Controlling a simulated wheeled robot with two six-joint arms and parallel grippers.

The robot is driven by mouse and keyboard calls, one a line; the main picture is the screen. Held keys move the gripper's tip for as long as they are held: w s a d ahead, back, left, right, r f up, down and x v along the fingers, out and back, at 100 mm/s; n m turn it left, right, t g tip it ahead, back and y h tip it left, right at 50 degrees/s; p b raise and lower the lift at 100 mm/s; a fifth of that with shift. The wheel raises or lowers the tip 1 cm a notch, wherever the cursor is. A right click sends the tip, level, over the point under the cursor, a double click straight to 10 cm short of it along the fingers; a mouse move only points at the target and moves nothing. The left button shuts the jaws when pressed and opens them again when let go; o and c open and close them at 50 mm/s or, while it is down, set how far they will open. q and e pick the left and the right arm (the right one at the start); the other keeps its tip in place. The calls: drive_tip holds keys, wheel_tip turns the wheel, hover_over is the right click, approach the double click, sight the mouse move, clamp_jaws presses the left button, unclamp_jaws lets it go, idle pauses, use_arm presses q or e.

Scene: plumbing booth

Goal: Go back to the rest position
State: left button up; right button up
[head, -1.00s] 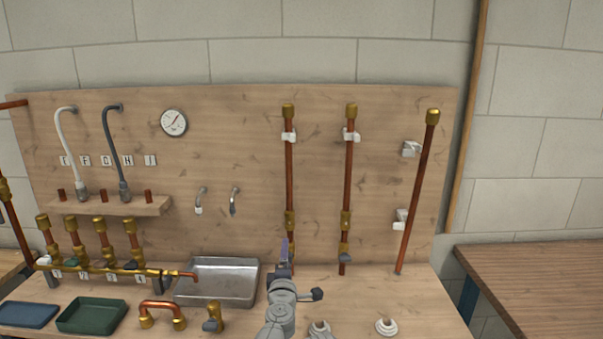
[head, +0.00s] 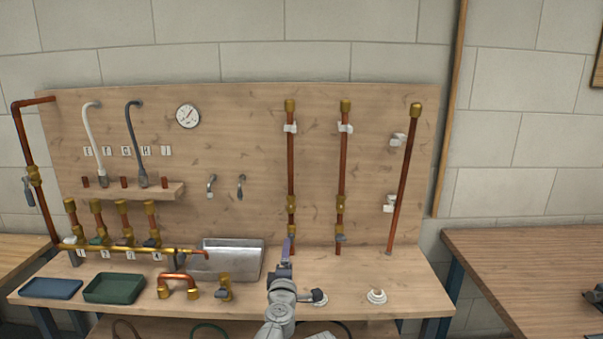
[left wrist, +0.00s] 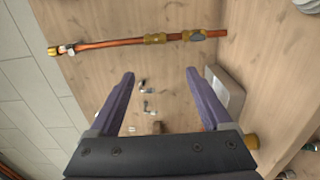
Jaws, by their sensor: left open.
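My left gripper (head: 287,247) is in front of the bench at the lower middle of the head view, its purple finger seen edge-on. In the left wrist view my left gripper (left wrist: 160,74) has its two purple fingers wide apart, with nothing between them. It is clear of the wall board (head: 260,150). A copper pipe with brass fittings (left wrist: 120,43) crosses the wrist view beyond the fingertips, apart from them.
Upright copper pipes (head: 291,160) stand on the board, the rightmost (head: 403,180) leaning. A steel basin (head: 238,258), copper U-pipe (head: 178,280), green tray (head: 113,289) and blue tray (head: 50,288) are on the bench. Another table (head: 520,260) stands at right, with a floor gap between.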

use_arm(q)
drive_tip(key=s+d+f+m+g+h, duration=0.3)
drive_tip(key=s+f+m+g+h, duration=0.45)
drive_tip(key=f+m, duration=0.6)
drive_tip(key=s+a+f+m+g+y, duration=0.2)
drive_tip(key=s+a+f+g+y, duration=0.25)
drive_tip(key=s+a, duration=0.35)
drive_tip(key=s+a+f+m+g+y, duration=0.25)
drive_tip(key=s+a+f+g, duration=0.2)
drive_tip(key=s+a, duration=0.35)
drive_tip(key=s+d+r+m+g+y+p, duration=0.1)
drive_tip(key=s+d+r+p, duration=0.4)
drive_tip(key=d+r+p, duration=0.5)
drive_tip(key=shift+s+d+r+m+g+y, duration=0.15)
drive_tip(key=shift+s+d+m+g+y, duration=0.35)
drive_tip(key=shift+m, duration=0.7)
